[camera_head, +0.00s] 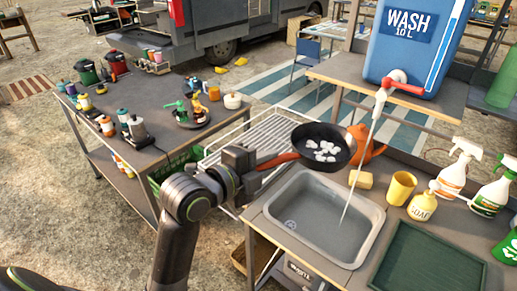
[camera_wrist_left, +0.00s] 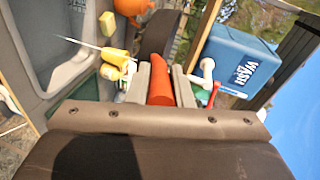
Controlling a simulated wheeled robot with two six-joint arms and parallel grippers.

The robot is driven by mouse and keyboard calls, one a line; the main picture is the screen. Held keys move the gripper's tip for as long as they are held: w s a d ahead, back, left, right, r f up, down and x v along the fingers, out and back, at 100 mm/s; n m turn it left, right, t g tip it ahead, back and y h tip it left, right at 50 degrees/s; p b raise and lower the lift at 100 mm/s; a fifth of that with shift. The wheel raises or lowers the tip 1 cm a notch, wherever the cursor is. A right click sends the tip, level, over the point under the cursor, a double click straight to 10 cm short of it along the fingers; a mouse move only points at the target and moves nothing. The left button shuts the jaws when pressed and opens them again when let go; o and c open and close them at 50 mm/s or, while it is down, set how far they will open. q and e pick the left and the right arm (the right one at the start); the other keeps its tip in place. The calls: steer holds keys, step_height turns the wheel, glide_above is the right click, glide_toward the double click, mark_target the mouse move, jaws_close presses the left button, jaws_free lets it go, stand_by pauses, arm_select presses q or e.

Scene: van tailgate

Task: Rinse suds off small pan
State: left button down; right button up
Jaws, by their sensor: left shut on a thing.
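The small dark pan (camera_head: 338,151) has white suds (camera_head: 322,148) inside and an orange-red handle (camera_head: 278,160). My left gripper (camera_head: 262,163) is shut on the handle and holds the pan level above the far left edge of the sink (camera_head: 290,212). In the left wrist view the handle (camera_wrist_left: 160,78) sits between the two fingers (camera_wrist_left: 162,90). Water (camera_head: 361,160) runs from the tap (camera_head: 381,94) of the blue WASH container (camera_head: 432,45) into the sink. The stream passes just right of the pan, apart from it. My right gripper is not in view.
An orange kettle (camera_head: 366,146) is behind the pan. A wire rack (camera_head: 265,138) lies left; a green mat (camera_head: 428,265) lies right.

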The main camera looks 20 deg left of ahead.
mark_target(301, 155)
arm_select(q)
steer(key=shift+s+d+m+g+h+p, duration=1.4)
steer(key=shift+s+m+g+h, duration=0.5)
steer(key=shift+s+m+h, duration=0.75)
steer(key=shift+n, duration=0.25)
steer(key=shift+w+d+f+b, duration=0.15)
steer(key=shift+w+d, duration=0.25)
steer(key=shift+w, duration=1.05)
steer(key=shift+w+d+f+b, duration=0.1)
steer(key=shift+w+d+f, duration=0.2)
steer(key=shift+w, duration=1.1)
steer(key=shift+w+d+f+b, duration=0.15)
steer(key=shift+w+d, duration=0.3)
steer(key=shift+w, duration=1)
steer(key=shift+w+d+f+b, duration=0.1)
steer(key=shift+w+f+b, duration=0.1)
steer(key=shift+w+b, duration=0.15)
steer(key=shift+w+d+f+b, duration=0.1)
steer(key=shift+w+f+b, duration=0.1)
steer(key=shift+w, duration=0.25)
steer(key=shift+w+d+f+b, duration=0.1)
steer(key=shift+w+d+b, duration=0.05)
steer(key=shift+w+b, duration=0.35)
steer(key=shift+w+d+f+b, duration=0.1)
steer(key=shift+w+b, duration=0.2)
steer(key=shift+w, duration=0.25)
steer(key=shift+w+d+r+b, duration=0.1)
steer(key=shift+w+b, duration=0.2)
steer(key=shift+w, duration=0.15)
steer(key=shift+d, duration=0.15)
